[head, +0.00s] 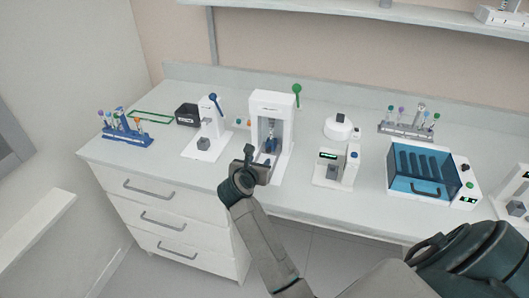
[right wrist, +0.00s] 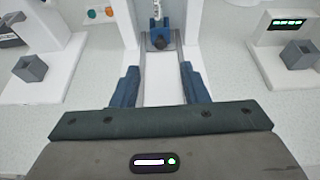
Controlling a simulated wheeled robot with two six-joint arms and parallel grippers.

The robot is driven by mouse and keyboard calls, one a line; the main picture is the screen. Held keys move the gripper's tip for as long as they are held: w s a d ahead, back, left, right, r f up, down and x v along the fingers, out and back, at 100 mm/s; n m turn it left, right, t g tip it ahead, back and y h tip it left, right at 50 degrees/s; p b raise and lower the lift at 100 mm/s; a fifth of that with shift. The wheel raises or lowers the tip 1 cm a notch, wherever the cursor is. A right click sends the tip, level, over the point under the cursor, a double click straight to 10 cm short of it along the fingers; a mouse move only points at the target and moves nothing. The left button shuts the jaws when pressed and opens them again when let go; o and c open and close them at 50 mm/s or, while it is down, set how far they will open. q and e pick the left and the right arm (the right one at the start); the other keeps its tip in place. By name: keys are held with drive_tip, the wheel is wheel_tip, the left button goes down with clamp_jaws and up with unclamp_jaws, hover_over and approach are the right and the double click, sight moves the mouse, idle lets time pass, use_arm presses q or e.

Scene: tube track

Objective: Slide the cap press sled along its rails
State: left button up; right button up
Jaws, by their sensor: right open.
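The cap press is a white upright machine (head: 275,103) with a green-knobbed lever, in the middle of the counter. Its small blue sled (right wrist: 158,38) with a dark round knob sits on two rails near the back, between the white uprights in the right wrist view. My right gripper (right wrist: 158,85) is open and empty. Its two blue fingers are apart, one on each side of the rails, with the sled beyond the fingertips and apart from them. In the head view the right gripper (head: 266,158) is at the press's front, partly hidden by my wrist. My left gripper is not in view.
A white press with a blue lever (head: 208,130) stands left, and a white device with a green display (head: 337,167) right. A blue-lidded machine (head: 423,174) is farther right. A blue tube rack (head: 128,133) is at far left. Counter space in front of the neighbouring devices is narrow.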

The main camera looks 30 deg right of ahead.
sight(268, 151)
drive_tip(key=p+x, duration=0.3)
drive_tip(key=x, duration=0.6)
drive_tip(key=shift+w+d+f, duration=0.15)
drive_tip(key=shift+d+f, duration=0.05)
drive_tip(key=shift+f, duration=0.05)
drive_tip(key=shift+w+d+f, duration=0.3)
drive_tip(key=shift+w+d, duration=0.05)
drive_tip(key=shift+d, duration=0.05)
clamp_jaws()
